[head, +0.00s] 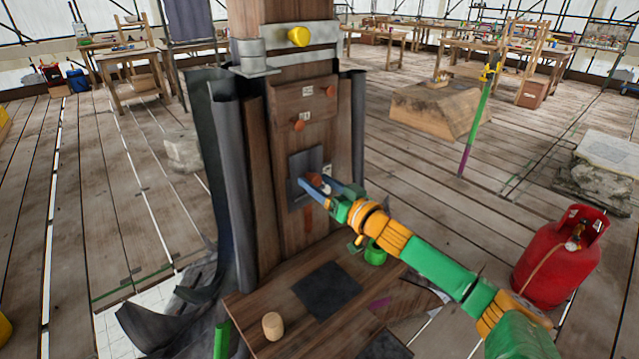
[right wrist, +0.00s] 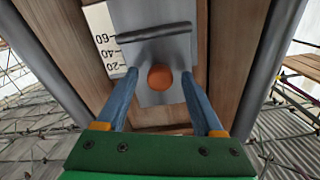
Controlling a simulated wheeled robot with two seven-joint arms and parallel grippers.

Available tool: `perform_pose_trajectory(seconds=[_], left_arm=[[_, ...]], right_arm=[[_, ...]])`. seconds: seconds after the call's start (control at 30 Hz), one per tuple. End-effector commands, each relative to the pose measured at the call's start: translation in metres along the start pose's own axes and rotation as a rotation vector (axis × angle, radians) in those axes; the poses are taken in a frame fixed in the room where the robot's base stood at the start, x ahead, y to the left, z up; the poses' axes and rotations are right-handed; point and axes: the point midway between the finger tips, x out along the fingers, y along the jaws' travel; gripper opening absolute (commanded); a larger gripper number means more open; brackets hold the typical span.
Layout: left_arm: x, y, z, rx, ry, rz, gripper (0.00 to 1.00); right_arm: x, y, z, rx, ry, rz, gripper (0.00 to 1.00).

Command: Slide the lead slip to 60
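The lead slip is a grey plate (head: 303,164) on the front of the wooden post (head: 285,218). In the right wrist view the slip (right wrist: 158,18) has a raised grey bar across it and an orange knob (right wrist: 160,77) below the bar. A white scale (right wrist: 104,38) with 20, 40 and 60 marks lies to its left. The bar's left end is close to the 60 mark; exact alignment is unclear. My right gripper (right wrist: 159,74) is open, its blue fingers either side of the knob with gaps. It also shows at the slip in the head view (head: 312,187). My left gripper is not visible.
A wooden board (head: 250,300) at the post's foot carries a dark square sheet (head: 327,290), a cork-like cylinder (head: 273,326) and a green cup (head: 375,253). Dark sheets hang beside the post. A red gas bottle (head: 560,258) stands at the right.

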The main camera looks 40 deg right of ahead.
Motion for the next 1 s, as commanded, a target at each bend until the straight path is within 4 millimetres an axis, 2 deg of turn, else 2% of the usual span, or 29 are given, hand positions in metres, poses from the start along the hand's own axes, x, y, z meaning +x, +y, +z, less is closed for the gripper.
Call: perform_pose_trajectory(seconds=[0.27, 0.7, 1.0], left_arm=[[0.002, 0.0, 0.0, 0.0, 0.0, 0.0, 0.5], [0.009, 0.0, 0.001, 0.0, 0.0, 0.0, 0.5], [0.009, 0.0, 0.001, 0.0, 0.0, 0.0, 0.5]], right_arm=[[-0.004, 0.0, 0.001, 0.0, 0.001, 0.0, 0.69], [-0.062, 0.0, 0.001, 0.002, -0.002, 0.0, 0.69], [-0.071, 0.0, 0.0, 0.0, 0.001, 0.0, 0.69]])
